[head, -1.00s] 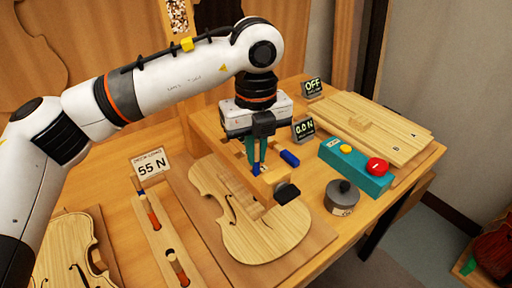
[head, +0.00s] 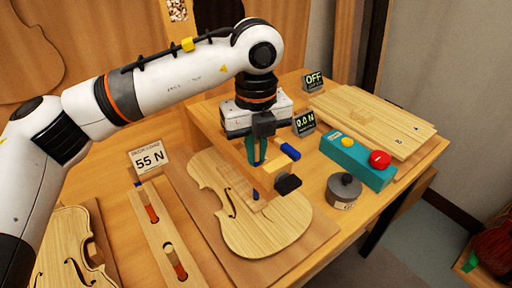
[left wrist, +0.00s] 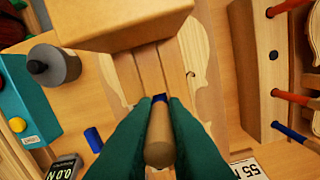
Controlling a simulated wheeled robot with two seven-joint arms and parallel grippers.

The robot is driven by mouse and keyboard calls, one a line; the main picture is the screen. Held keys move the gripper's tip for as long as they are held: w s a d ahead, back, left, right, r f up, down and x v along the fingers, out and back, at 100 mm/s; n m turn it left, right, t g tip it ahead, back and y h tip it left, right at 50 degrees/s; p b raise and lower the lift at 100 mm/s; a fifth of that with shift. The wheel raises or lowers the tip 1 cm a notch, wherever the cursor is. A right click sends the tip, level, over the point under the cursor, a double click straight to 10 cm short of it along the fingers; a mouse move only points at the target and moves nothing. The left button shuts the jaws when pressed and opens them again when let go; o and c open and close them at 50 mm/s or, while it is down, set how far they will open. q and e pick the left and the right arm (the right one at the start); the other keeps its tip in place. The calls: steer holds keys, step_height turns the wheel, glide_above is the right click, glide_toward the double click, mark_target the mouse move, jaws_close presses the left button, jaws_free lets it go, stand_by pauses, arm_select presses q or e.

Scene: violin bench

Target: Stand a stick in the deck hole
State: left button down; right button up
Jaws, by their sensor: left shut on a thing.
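My left gripper (head: 260,160) has its green fingers shut on a wooden stick (left wrist: 160,140), which shows a blue band at its far end in the left wrist view. The gripper is beside the wooden beam (head: 240,160) above the violin plate (head: 265,235). A small blue spot (head: 256,194) shows below the beam; I cannot tell if it is the held stick's end. I see no deck hole clearly. Slotted wooden rack (head: 152,215) holds red-marked sticks (head: 152,213); the left wrist view also shows a blue-marked one (left wrist: 288,131). My right gripper is not in view.
A blue cylinder (head: 289,150) lies behind the beam. A grey weight (head: 343,190), a teal button box (head: 350,165) and stacked boards (head: 375,120) stand right. Signs read 55 N (head: 150,158), 0.0 N (head: 304,123) and OFF (head: 314,79). Another violin plate (head: 62,255) lies left.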

arm_select(q)
steer(key=c, duration=1.4)
jaws_free()
steer(key=shift+f, duration=0.1)
step_height(320, 180, up, 12)
